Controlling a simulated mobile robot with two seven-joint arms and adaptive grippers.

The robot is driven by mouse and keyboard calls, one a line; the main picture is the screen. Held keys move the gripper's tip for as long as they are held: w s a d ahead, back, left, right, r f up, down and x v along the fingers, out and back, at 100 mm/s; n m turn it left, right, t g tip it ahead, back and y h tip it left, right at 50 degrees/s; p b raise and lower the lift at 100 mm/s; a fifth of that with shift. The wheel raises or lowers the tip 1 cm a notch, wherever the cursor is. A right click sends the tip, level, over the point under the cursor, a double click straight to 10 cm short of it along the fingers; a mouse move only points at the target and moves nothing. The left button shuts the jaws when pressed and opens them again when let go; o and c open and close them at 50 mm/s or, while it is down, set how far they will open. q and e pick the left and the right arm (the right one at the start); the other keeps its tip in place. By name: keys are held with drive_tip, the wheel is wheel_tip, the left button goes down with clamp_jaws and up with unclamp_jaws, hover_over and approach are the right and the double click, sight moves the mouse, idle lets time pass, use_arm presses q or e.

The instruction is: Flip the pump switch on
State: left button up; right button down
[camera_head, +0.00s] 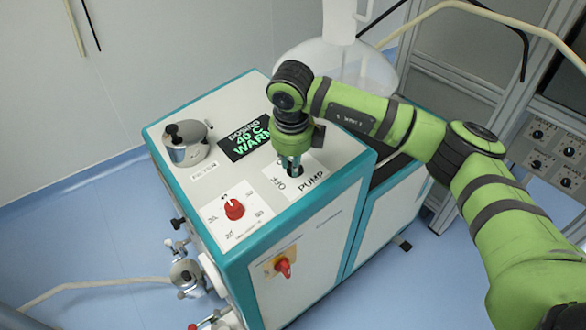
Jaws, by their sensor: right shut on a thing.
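The pump switch plate (312,188), white with the printed words PUMP and OFF, lies on the top panel of the teal and white machine (201,104). My right gripper (292,170) points down onto this plate from above. It is shut on the pump switch, which its fingers and wrist hide almost wholly. I cannot tell the switch's position. My left gripper is not in view.
Beside the plate are a red knob (234,209), a lit display (246,139) and a metal cap with a black knob (188,142). A red switch (283,267) is on the front face. A clear vessel (375,70) stands behind. Blue floor (60,240) is open at left.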

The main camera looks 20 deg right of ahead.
drive_tip(key=shift+m+b, duration=0.65)
drive_tip(key=shift+m, duration=0.25)
drive_tip(key=shift+r, duration=0.1)
drive_tip(key=c, duration=1.1)
unclamp_jaws()
drive_tip(key=v, duration=1.2)
drive_tip(key=shift+s+a, duration=0.1)
drive_tip(key=shift+a, duration=0.1)
